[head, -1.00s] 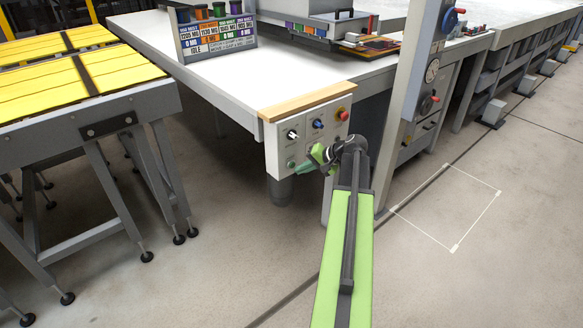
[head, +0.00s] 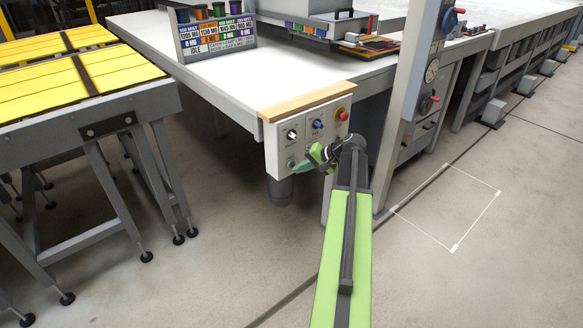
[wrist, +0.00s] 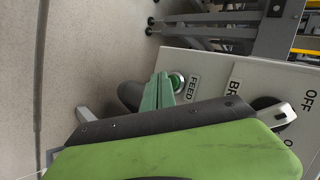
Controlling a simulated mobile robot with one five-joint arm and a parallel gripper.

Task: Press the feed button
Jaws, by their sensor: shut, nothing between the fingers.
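The feed button is a round green button (wrist: 177,82) in a pale ring, beside the label FEED on the grey control panel (wrist: 215,68) in the wrist view. In the head view the button (head: 291,164) sits at the panel's lower left. My gripper (wrist: 163,92) is shut and empty, its green fingers pointing at the button. In the head view my gripper (head: 299,168) is at the lower part of the panel. The fingertips overlap the button's edge in the wrist view; I cannot tell whether they touch it.
The panel (head: 275,146) also carries a black-and-white switch (head: 292,134), a blue knob (head: 318,124) and a red button (head: 342,115). A white worktable (head: 180,60) stands above and behind. A yellow-topped roller table (head: 60,75) is at left. Floor at right is open.

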